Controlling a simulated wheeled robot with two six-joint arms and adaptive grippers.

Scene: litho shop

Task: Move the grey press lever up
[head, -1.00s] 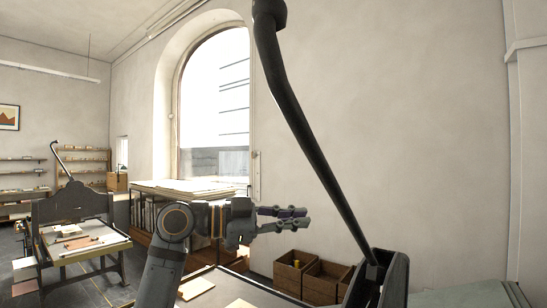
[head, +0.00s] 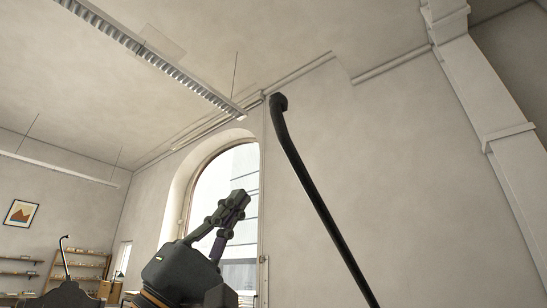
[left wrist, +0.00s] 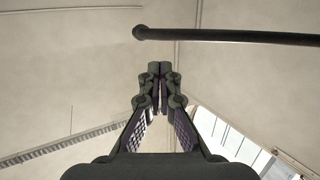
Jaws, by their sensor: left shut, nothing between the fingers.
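The press lever (head: 311,190) is a long, dark grey bar with a bend and a thick knob at its upper end. In the head view it rises steeply from the bottom right to the knob near the ceiling line; its lower end is out of view. My left gripper (head: 237,203) is left of the lever and below its knob, pointing up, shut and empty, apart from the bar. In the left wrist view the lever (left wrist: 235,37) crosses the upper right, beyond the shut fingertips (left wrist: 160,68). My right gripper is not in view.
An arched window (head: 228,178) is in the wall behind my left gripper. Another press with a raised lever (head: 65,262) stands far left, near shelves (head: 88,268). A long ceiling lamp (head: 165,62) hangs above. The space around the lever's upper part looks clear.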

